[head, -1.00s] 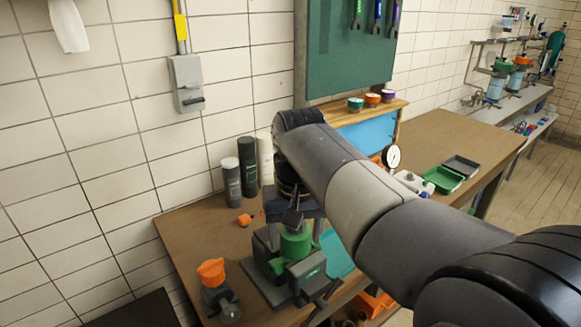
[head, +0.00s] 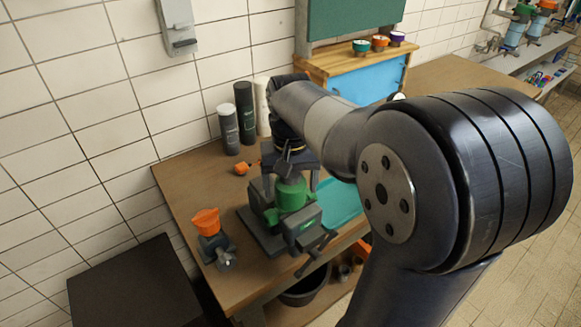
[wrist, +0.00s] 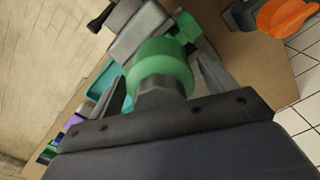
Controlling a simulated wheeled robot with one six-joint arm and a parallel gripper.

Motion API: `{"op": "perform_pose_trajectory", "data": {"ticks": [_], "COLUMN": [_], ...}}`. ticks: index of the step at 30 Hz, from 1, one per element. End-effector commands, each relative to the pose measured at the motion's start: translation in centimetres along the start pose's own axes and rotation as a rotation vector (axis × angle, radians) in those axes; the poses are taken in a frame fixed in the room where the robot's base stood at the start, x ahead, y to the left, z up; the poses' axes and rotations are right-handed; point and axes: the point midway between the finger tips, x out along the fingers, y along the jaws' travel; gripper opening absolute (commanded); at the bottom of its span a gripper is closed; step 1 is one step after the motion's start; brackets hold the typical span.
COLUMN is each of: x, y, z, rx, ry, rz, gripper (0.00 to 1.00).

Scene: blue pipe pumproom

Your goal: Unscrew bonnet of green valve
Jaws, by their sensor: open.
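The green valve (head: 291,194) sits upright in a grey bench vise (head: 303,229) near the front edge of the workbench. A dark grey part, seemingly its bonnet, rises above the green body. In the wrist view the green valve (wrist: 160,66) shows as a round green body, with the grey faceted bonnet (wrist: 162,97) nearer the camera. My gripper (head: 291,183) is above the valve, pointing down, its fingers apart on either side of the bonnet. Whether either finger touches it cannot be told. In the wrist view the gripper's palm hides the bonnet's near end.
An orange-topped valve (head: 207,223) stands on the bench left of the vise. Dark and grey canisters (head: 245,112) stand behind. A small orange part (head: 241,168) lies between. A teal tray (head: 340,203) is right of the vise, and a black bin (head: 305,288) is below.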

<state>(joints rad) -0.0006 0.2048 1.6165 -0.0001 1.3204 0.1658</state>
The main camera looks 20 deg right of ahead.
Motion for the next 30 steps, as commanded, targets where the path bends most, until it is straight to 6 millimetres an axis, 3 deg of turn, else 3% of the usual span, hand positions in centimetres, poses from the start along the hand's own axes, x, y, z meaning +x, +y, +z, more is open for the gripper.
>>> {"op": "perform_pose_trajectory", "data": {"ticks": [12, 28, 30], "x": [0.99, 0.96, 0.93], "y": [0.00, 0.00, 0.00], "z": [0.01, 0.02, 0.02], "rx": [0.000, 0.000, -0.003], "ry": [0.000, 0.000, 0.000], "rz": [0.000, 0.000, 0.000], "gripper": [0.79, 0.36, 0.35]}}
